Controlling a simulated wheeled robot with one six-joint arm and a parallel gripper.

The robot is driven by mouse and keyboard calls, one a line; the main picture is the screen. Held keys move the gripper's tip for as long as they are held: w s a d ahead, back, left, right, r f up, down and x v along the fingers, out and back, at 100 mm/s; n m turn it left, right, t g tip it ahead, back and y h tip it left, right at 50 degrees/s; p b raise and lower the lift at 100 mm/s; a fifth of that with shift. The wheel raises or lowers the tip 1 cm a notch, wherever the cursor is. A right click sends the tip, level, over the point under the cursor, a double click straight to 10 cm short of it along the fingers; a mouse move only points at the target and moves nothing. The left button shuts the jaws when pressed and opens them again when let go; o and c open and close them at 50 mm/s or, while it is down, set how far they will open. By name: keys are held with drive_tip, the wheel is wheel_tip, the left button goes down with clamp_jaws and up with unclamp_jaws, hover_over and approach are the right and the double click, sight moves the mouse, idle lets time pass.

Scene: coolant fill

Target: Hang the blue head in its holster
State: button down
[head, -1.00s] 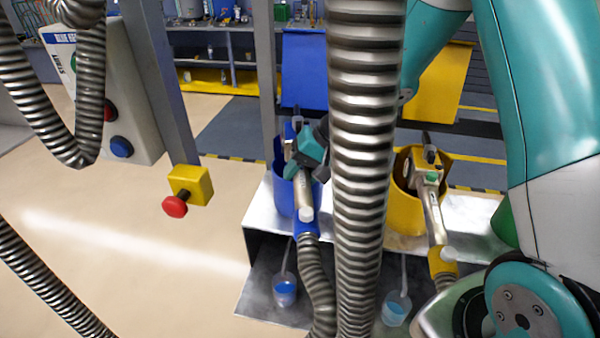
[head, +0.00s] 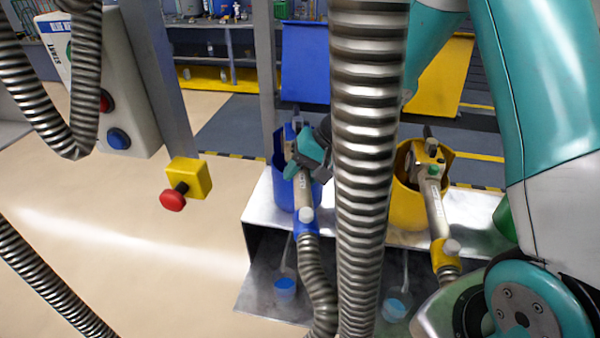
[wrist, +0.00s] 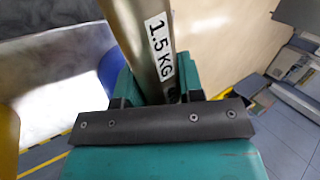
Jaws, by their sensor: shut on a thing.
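The blue head (head: 304,192) is a metal fill tube with a blue collar and a ribbed hose running down from its lower end. It stands at the blue holster (head: 283,186), a blue cup on the metal shelf; its upper part shows at the cup's mouth. Whether it is fully seated cannot be told. My gripper (head: 308,160) is shut on the head's tube near the top. In the wrist view the tube (wrist: 139,35), labelled 1.5 KG, lies between the teal fingers, with a little of the blue holster (wrist: 112,70) beside it.
A yellow holster (head: 407,205) with a yellow head (head: 433,205) stands to the right on the metal shelf (head: 262,215). A thick ribbed hose (head: 364,150) hangs in front. A red button on a yellow box (head: 188,180) is at left. Small cups sit below.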

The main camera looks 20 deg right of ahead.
drive_tip(key=shift+f+b, duration=0.6)
drive_tip(key=shift+f, duration=0.3)
drive_tip(key=c, duration=0.7)
unclamp_jaws()
drive_tip(key=shift+r, duration=0.1)
drive_tip(key=shift+o, duration=0.2)
drive_tip(key=b+v, duration=0.1)
drive_tip(key=v, duration=1.6)
drive_tip(key=shift+b, duration=0.35)
drive_tip(key=shift+r, duration=0.15)
drive_tip(key=s+a+n+g+h, duration=0.1)
drive_tip(key=s+a+n, duration=0.4)
drive_tip(key=s, duration=0.5)
drive_tip(key=s+a+n+g+h, duration=0.1)
drive_tip(key=s+a+n, duration=0.5)
drive_tip(key=s+a, duration=0.2)
drive_tip(key=s, duration=0.2)
drive_tip(key=shift+s+a, duration=0.25)
drive_tip(key=shift+a, duration=0.1)
